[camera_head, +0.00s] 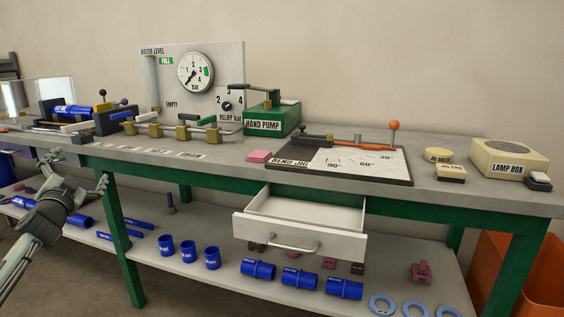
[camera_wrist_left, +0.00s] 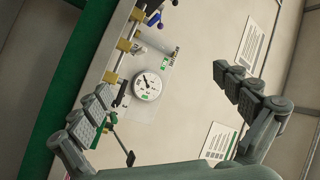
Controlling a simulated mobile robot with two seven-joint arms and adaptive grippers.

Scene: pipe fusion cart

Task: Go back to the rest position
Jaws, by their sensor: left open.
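My left gripper (camera_head: 76,178) is at the left of the head view, in front of the cart's green front edge and near the bench top's height. Its fingers are apart and nothing is between them. In the left wrist view my left gripper (camera_wrist_left: 170,88) also shows its two fingers spread wide, with the wall and the gauge panel beyond them. My right gripper is in neither view.
The grey cart top (camera_head: 200,165) carries a hand pump (camera_head: 270,118), a bend jig (camera_head: 340,165) and a lamp box (camera_head: 510,158). An open white drawer (camera_head: 300,225) juts out at the front. Blue pipe pieces (camera_head: 258,269) lie on the lower shelf. An orange bin (camera_head: 545,270) stands right.

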